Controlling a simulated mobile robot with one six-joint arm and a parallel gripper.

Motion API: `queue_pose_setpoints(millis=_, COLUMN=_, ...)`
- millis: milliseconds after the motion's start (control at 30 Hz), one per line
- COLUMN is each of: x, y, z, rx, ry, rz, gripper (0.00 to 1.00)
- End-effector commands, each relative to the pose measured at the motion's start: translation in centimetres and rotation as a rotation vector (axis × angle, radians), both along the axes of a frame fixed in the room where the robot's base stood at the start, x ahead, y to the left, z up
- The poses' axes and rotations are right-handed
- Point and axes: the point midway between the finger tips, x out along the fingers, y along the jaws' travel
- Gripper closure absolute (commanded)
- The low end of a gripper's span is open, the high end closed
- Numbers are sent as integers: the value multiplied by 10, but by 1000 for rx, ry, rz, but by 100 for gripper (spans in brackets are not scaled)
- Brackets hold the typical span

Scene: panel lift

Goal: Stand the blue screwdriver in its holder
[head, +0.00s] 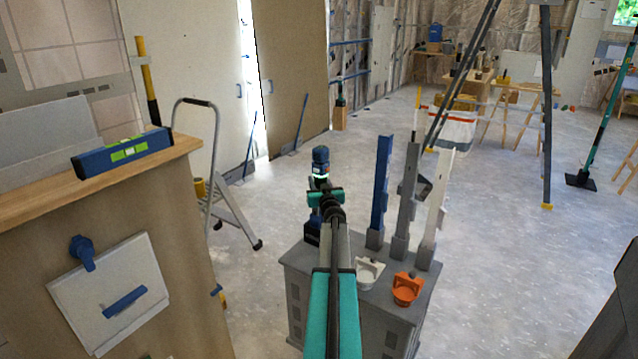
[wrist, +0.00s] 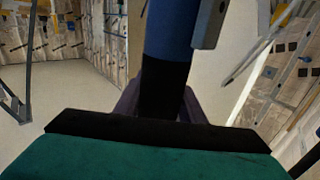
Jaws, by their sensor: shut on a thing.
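My gripper (wrist: 160,105) is shut on a blue and black shaft-like thing (wrist: 168,30), which I take for the blue screwdriver. In the wrist view its blue part is above and its black part sits between the fingers. In the head view my arm reaches forward from the bottom centre and hides the fingers; a dark blue piece (head: 320,157) shows at its far end. Blue (head: 380,190), grey (head: 406,205) and white (head: 435,205) upright posts stand in a row on a grey cabinet (head: 300,268), right of my arm. I cannot tell which thing is the holder.
The floor right of the cabinet is clear.

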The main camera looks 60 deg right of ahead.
Motion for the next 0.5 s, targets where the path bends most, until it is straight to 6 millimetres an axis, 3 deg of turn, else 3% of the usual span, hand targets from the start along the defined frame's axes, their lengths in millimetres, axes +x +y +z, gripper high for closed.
queue_pose_setpoints(millis=500, x=0, y=0, z=-4, rx=-3, ry=-1, rz=1, gripper=100)
